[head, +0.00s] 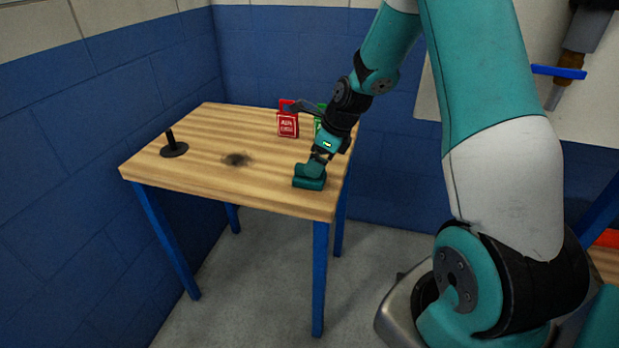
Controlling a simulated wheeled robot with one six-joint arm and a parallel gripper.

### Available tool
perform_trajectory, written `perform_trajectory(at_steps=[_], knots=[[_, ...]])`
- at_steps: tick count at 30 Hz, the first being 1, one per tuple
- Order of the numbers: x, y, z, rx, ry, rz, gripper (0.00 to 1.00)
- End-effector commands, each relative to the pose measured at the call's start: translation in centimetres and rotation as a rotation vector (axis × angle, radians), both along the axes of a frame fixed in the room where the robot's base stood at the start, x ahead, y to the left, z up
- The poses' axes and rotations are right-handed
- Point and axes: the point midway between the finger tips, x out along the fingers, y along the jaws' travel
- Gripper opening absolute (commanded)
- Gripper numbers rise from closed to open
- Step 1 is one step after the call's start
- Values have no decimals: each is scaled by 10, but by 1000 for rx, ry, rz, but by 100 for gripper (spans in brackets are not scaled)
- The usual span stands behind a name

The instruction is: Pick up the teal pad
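The teal pad (308,183) is a small dark teal block on the wooden table (205,130), near its front right edge. My gripper (316,170) points down at the pad from above and right, and its end meets the pad's top in the picture. The fingers are small and dark and blend with the pad. I cannot tell whether they are open or shut on it, or whether they touch it.
A black round base with an upright post (172,147) stands at the table's left. A dark smudge (237,160) marks the middle. A red packet (288,122) and a partly hidden green packet (320,112) stand at the back right. Blue walls (110,100) lie behind and left.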

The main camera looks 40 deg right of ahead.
Motion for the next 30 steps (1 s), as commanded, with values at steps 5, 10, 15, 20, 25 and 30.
perform_trajectory(at_steps=[5,10,15,20,25,30], knots=[[4,3,-11,1,1,0,94],[13,8,-34,1,2,2,94],[20,13,-52,0,0,2,94],[21,13,-55,0,-2,1,94],[20,13,-54,0,-2,1,80],[20,13,-54,0,-2,1,41]])
